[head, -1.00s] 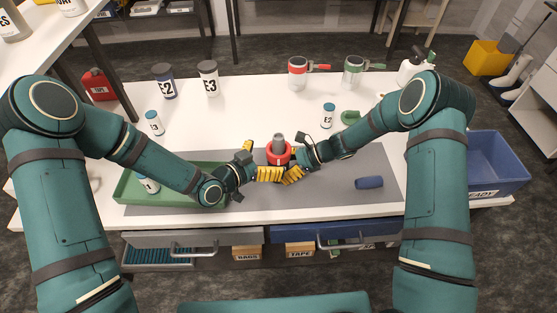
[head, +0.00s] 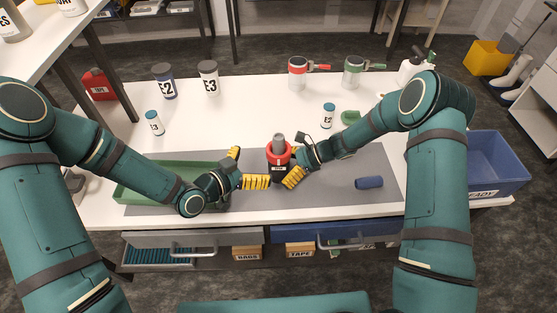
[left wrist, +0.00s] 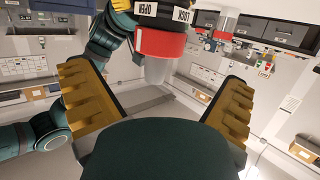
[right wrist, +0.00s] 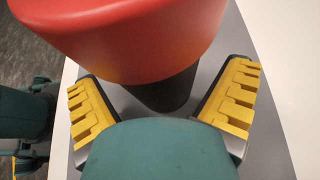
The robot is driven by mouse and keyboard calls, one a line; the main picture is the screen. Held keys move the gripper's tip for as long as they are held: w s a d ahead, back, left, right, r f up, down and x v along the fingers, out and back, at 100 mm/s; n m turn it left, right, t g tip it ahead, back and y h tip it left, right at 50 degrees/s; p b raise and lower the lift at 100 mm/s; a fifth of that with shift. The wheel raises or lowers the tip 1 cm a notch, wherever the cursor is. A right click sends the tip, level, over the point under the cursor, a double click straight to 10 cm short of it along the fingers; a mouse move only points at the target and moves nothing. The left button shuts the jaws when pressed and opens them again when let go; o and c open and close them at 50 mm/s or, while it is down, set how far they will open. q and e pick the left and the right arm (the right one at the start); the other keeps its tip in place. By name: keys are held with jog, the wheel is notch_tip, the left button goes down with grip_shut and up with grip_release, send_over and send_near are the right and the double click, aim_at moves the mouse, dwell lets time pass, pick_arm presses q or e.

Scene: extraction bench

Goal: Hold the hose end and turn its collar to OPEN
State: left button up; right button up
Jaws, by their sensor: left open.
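The hose end (head: 278,155) stands upright over the grey mat, with a red collar, a grey nozzle on top and a black body below. In the left wrist view the red collar (left wrist: 160,43) shows beside white OPEN and LOCK labels on the black part.
A green tray (head: 125,190) lies left on the grey mat (head: 335,190), partly under my left arm. A blue cylinder (head: 369,183) lies on the mat's right. Small bottles and containers stand farther back. A blue bin (head: 500,165) is at the right edge.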

jog(key=shift+d, duration=0.1)
jog(key=v, duration=1.2)
